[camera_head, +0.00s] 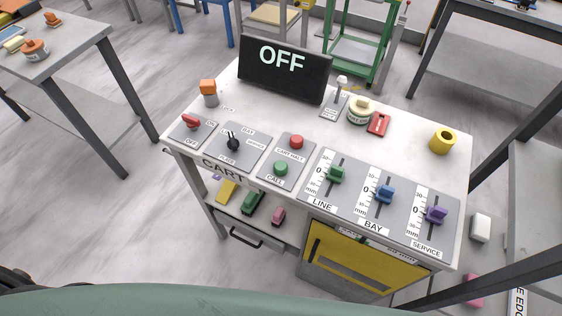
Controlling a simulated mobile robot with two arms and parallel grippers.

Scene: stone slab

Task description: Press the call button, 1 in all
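The call button is a green round button (281,168) above the label "CALL" on a grey panel (264,172) at the middle front of the slab (233,103). A red round button (297,141) sits behind it on the same panel, above a label that seems to read "CART HALT". A black screen (285,69) at the back of the slab reads "OFF". Neither of my grippers shows in the head view.
Left of the call panel are a red switch (192,121) and a black rotary knob (233,142). To the right are green (336,174), blue (385,193) and purple (436,214) sliders. A yellow ring (442,141) stands at the right; an orange-topped cylinder (209,93) stands at the left.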

